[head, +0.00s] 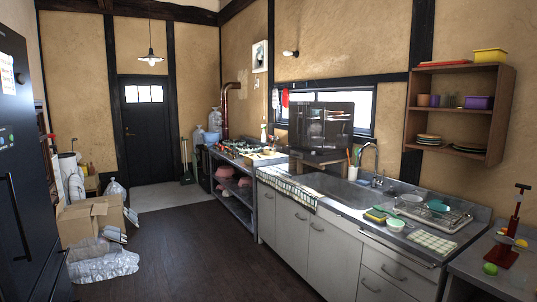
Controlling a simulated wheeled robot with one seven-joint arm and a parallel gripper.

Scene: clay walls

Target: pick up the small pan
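I cannot pick out a small pan with certainty. A cooking area (237,147) at the far end of the counter holds several small items, too small to tell apart. By the sink, a small green dish (395,224) sits on the counter edge, with a pale bowl (411,199) and a teal bowl (438,206) behind it at the dish rack. My gripper is not in view.
The sink counter (330,222) with cabinets runs along the right wall. A dark fridge (22,170) stands at the left. Cardboard boxes (88,219) and clear plastic bags (103,264) lie on the left floor. The dark wooden floor (190,255) between is clear.

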